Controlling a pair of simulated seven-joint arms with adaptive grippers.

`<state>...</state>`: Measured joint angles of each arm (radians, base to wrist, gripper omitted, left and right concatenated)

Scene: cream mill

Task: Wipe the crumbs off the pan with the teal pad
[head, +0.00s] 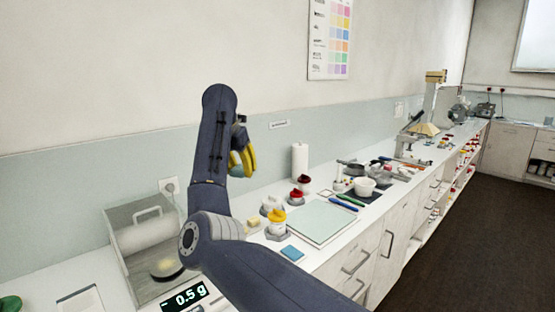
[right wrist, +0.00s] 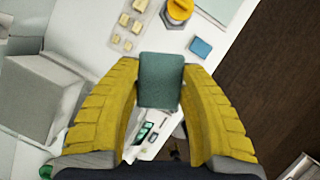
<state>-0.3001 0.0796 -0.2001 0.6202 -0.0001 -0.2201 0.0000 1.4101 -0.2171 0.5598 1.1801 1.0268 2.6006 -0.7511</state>
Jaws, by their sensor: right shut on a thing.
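My right gripper (head: 243,160) is raised in front of the wall, above the counter. In the right wrist view its yellow fingers (right wrist: 161,76) are shut on the teal pad (right wrist: 161,92), one finger on each side. In the head view the fingers partly hide the pad. The balance pan (head: 167,270) is a round disc with a yellowish patch on it, inside the grey, see-through draft shield at the lower left. The crumbs are too small to tell singly. The pad is well above the pan and apart from it. My left gripper is not in view.
The balance display (head: 185,297) reads 0.5 g. The draft shield (head: 140,222) has a handle and walls around the pan. A blue pad (head: 292,253), a yellow-lidded jar (head: 278,222) and a pale green board (head: 316,221) lie to the right. The air around the gripper looks clear.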

